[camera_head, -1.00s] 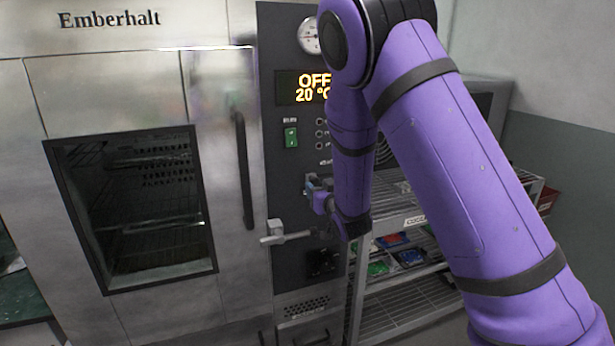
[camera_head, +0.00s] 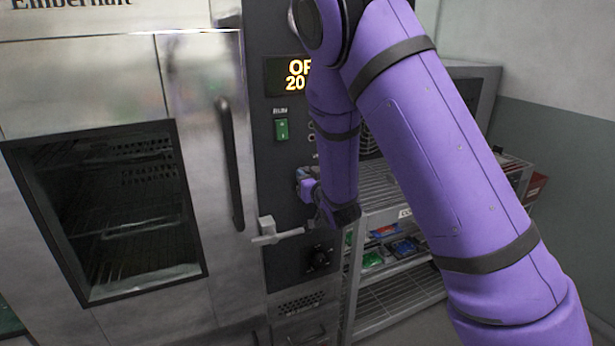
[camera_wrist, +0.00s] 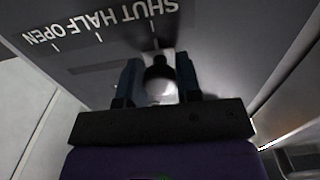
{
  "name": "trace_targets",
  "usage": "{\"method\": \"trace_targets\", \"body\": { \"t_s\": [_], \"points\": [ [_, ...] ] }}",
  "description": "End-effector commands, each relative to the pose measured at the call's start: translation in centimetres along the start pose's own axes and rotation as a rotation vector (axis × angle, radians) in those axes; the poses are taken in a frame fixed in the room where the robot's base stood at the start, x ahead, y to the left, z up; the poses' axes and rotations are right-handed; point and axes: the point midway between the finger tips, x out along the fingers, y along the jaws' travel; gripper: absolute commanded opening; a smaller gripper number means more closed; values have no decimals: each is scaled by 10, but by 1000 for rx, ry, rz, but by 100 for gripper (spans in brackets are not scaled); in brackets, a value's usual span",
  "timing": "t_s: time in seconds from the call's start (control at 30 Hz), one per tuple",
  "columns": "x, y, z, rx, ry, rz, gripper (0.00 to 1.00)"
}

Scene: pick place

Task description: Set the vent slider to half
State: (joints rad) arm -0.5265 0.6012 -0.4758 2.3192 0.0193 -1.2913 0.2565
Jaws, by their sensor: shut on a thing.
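The vent slider's dark knob (camera_wrist: 160,72) sits between the two fingers of my gripper (camera_wrist: 159,82) in the wrist view. My gripper is shut on it. The printed scale (camera_wrist: 100,22) reads SHUT, HALF and OPEN, upside down in this view, with a tick at each word. The knob lines up about with the SHUT tick, to the right of the HALF tick. In the head view my gripper (camera_head: 303,180) is at the dark control panel (camera_head: 283,200) of the oven, and the slider is hidden behind it.
The oven door with its dark window (camera_head: 115,210) and long handle (camera_head: 230,165) is at left. A grey latch lever (camera_head: 270,232) juts out just below my gripper. A black knob (camera_head: 318,257) is lower. A wire shelf rack (camera_head: 400,285) stands at right.

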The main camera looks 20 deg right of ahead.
Motion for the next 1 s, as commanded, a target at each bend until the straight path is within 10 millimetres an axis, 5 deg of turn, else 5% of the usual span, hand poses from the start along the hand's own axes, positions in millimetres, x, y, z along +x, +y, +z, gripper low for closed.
{"method": "trace_targets", "body": {
  "t_s": [0.23,0.6,0.93,0.97,1.0],
  "points": [
    [0,5,0,0,0,1,0],
    [0,49,0,0,0,3,0],
    [0,50,0,0,0,0,0],
    [0,50,0,0,0,0,34],
    [0,50,0,0,0,0,43]
  ]
}}
